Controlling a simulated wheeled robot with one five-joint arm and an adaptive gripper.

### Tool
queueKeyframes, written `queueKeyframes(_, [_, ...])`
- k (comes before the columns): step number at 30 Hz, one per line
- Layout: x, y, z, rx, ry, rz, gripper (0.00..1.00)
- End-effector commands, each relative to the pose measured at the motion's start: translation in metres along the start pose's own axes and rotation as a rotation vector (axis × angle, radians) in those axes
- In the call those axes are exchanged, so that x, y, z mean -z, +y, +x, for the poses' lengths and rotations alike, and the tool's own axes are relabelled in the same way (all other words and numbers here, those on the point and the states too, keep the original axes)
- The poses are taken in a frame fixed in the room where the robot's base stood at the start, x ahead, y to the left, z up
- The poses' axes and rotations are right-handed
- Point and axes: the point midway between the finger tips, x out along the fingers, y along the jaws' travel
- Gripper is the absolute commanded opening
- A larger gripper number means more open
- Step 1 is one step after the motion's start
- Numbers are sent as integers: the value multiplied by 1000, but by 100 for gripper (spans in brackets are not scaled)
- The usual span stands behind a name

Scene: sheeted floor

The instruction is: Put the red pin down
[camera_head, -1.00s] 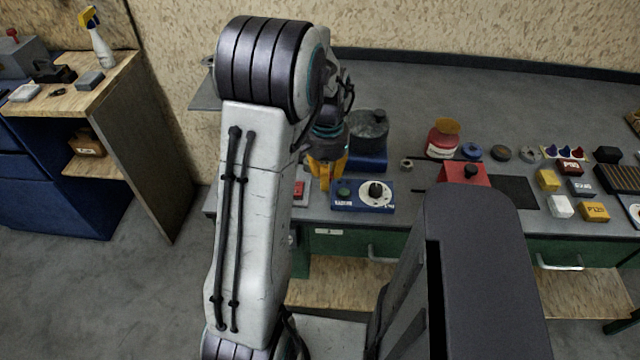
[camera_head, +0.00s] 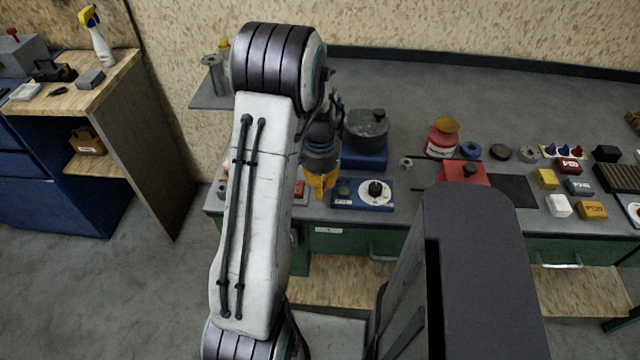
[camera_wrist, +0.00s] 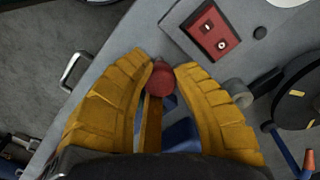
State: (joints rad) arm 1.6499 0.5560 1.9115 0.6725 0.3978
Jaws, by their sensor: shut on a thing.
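My gripper (camera_wrist: 160,75) has two yellow ribbed fingers, with the red pin (camera_wrist: 160,80) between their tips in the wrist view. The fingers are closed on the pin, and its round red head shows. The pin's lower part is hidden or hard to make out. In the head view my gripper (camera_head: 320,188) is over the front left part of the grey bench (camera_head: 410,225), just left of the blue box with a white dial (camera_head: 350,203). The pin cannot be made out there. I cannot tell whether the pin touches the bench.
A small red switch box (camera_head: 299,188) is close left of the gripper. A dark round pot (camera_head: 367,130) on a blue base stands behind. A red box (camera_head: 463,173) and several small blocks are to the right. A drawer handle (camera_wrist: 75,70) juts from the bench front.

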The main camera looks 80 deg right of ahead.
Motion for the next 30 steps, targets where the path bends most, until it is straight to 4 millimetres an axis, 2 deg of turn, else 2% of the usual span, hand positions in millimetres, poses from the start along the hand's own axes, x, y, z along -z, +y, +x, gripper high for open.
queueKeyframes(6, [0,0,5,0,0,0,0])
queueKeyframes(7, [0,0,3,0,1,0,29])
queueKeyframes(12, [0,0,3,0,0,0,44])
queueKeyframes(23, [0,0,-2,0,0,0,45])
queueKeyframes(26, [1,0,-10,2,4,0,45])
queueKeyframes(30, [1,0,-32,3,6,0,45])
